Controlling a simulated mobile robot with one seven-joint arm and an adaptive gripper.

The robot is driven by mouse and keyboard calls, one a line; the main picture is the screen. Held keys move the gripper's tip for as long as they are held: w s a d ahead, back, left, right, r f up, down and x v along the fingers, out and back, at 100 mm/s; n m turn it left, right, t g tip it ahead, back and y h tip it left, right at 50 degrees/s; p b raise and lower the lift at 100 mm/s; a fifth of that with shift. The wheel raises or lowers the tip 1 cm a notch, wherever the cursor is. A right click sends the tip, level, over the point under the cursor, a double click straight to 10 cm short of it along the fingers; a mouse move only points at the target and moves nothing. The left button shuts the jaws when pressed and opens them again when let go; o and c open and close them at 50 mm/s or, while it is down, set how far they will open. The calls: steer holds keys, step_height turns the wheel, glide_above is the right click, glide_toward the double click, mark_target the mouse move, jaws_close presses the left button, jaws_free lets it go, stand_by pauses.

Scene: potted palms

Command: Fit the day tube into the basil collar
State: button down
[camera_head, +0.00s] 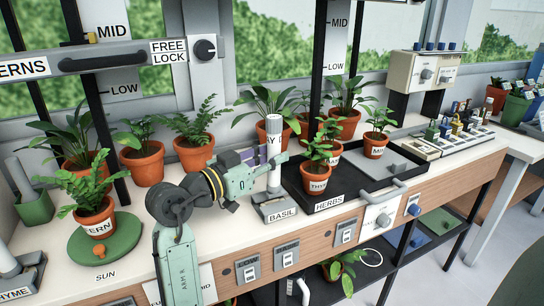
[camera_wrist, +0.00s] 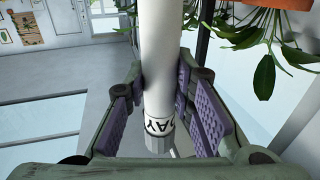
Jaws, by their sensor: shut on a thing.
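The basil collar (camera_head: 279,213), a grey block labelled BASIL, is directly below the tube. I cannot tell whether the tube's lower end sits inside the collar.
A black HERBS tray (camera_head: 330,204) with potted plants is close to the right. A fern pot (camera_head: 96,222) on a green disc (camera_head: 118,240) stands to the left. Several potted plants line the back by the window.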

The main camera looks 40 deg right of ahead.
mark_target(269, 171)
steer(key=shift+f+b, duration=1.35)
steer(key=shift+f, duration=0.3)
steer(key=c, duration=1.3)
jaws_free()
steer(key=a, duration=1.2)
steer(key=shift+s, duration=0.25)
steer(key=shift+f, duration=0.1)
